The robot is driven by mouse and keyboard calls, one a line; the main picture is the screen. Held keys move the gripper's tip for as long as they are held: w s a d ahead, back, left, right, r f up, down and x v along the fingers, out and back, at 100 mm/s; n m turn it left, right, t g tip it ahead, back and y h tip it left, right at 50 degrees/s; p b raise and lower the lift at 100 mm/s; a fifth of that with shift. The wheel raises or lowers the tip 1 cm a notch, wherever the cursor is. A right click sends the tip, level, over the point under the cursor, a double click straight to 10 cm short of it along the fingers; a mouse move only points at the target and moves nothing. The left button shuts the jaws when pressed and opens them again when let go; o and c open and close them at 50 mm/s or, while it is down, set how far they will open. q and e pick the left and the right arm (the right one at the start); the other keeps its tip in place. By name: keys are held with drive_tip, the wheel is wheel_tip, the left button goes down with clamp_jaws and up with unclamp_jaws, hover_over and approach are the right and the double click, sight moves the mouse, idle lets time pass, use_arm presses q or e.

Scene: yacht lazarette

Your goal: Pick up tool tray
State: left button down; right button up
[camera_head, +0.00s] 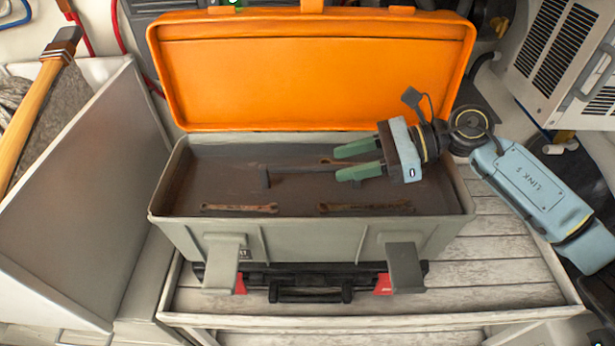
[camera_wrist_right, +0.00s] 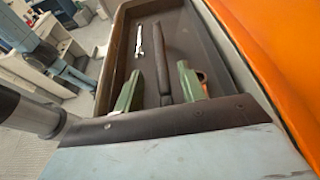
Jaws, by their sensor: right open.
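The tool tray (camera_head: 225,185) is a dark brown shallow tray sitting inside an open grey toolbox (camera_head: 300,235). A dark bar handle (camera_head: 300,169) runs along its middle, and it also shows in the wrist view (camera_wrist_right: 174,60). Rusty wrenches (camera_head: 240,208) lie in the tray. My right gripper (camera_head: 338,163) is open, its green fingers pointing left over the tray's right part. In the wrist view the handle lies between the fingers (camera_wrist_right: 157,85), closer to the right one; contact cannot be told. My left gripper is not in view.
The toolbox's orange lid (camera_head: 320,80) stands open behind the tray. A grey bin (camera_head: 80,200) with a wooden-handled hammer (camera_head: 35,105) stands at left. A white vented unit (camera_head: 555,60) is at back right.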

sight(320, 165)
drive_tip(key=x, duration=0.1)
drive_tip(key=p+x, duration=0.1)
drive_tip(key=x, duration=0.1)
drive_tip(key=shift+w+a+r+p, duration=0.1)
drive_tip(key=shift+a+r+p, duration=0.05)
drive_tip(key=shift+a+p, duration=0.3)
drive_tip(key=shift+a+f, duration=0.25)
drive_tip(key=shift+a, duration=0.25)
clamp_jaws()
